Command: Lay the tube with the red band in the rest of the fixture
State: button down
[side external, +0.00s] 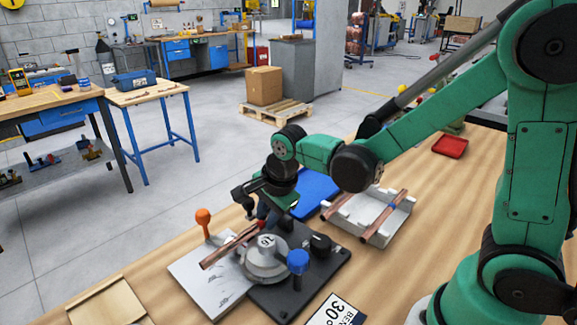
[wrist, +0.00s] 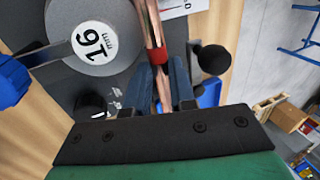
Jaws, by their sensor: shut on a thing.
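The copper tube with the red band (side external: 228,248) is held in my gripper, low over the bending fixture. In the wrist view its red band (wrist: 156,54) lies just beyond my fingertips. My gripper (side external: 264,216) is shut on the tube near its far end; the fingers also show in the wrist view (wrist: 164,72). The fixture has a dark base (side external: 325,268), a grey disc (side external: 264,262) marked 16 mm and a pale printed plate (side external: 205,285). The tube runs alongside the disc, which also shows in the wrist view (wrist: 92,20). I cannot tell whether the tube touches the rest.
A white rack (side external: 376,235) holds other copper tubes, one with a blue band (side external: 392,206). A blue tray (side external: 315,190) lies behind. An orange-knobbed lever (side external: 203,217), blue knob (side external: 297,262) and black knob (side external: 320,244) stand up around the disc.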

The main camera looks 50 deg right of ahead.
jog(key=shift+f, duration=1.25)
jog(key=c, duration=0.7)
grip_release()
jog(key=shift+o, duration=0.2)
jog(key=shift+v, duration=2.85)
jog(key=shift+s+d+r+n, duration=0.2)
jog(key=shift+r+n, duration=0.1)
jog(key=shift+n, duration=0.3)
jog(key=s+d+r+n+t, duration=0.2)
jog(key=s+r+n+t, duration=0.1)
jog(key=n, duration=1.3)
jog(key=s+r, duration=0.1)
jog(key=s, duration=0.1)
jog(key=shift+s+n+t, duration=0.25)
jog(key=shift+n+t, duration=0.05)
jog(key=shift+n, duration=0.1)
